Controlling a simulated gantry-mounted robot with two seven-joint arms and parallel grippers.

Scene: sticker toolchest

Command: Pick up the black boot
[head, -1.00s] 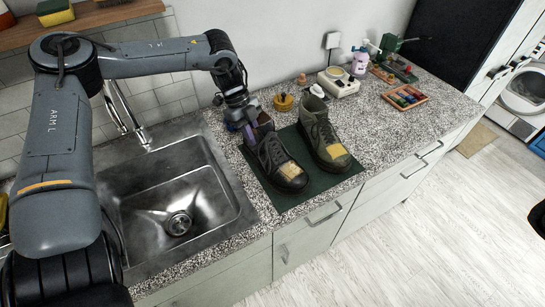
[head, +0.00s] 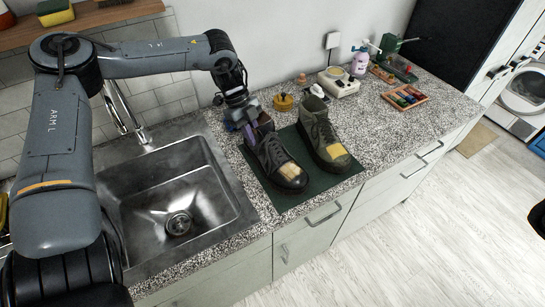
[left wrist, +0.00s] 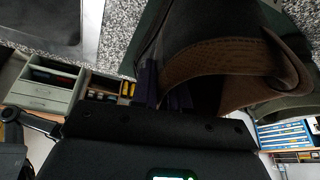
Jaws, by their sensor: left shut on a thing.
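The black boot (head: 276,158) stands on a dark green mat (head: 283,203) on the counter, with a tan patch on its toe. My left gripper (head: 246,131) is at the boot's heel end, shut on its upper rim. In the left wrist view, the boot's brown-lined collar (left wrist: 225,68) fills the upper middle, with the purple fingers (left wrist: 165,90) against it. The fingertips are partly hidden by the boot. An olive boot (head: 325,137) with a yellow patch stands just right of the black one. My right gripper is not in view.
A steel sink (head: 172,200) lies left of the mat. Behind the boots are a yellow tin (head: 284,102), a white device (head: 338,84) and a tray of coloured pieces (head: 405,97). Open counter lies right of the mat.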

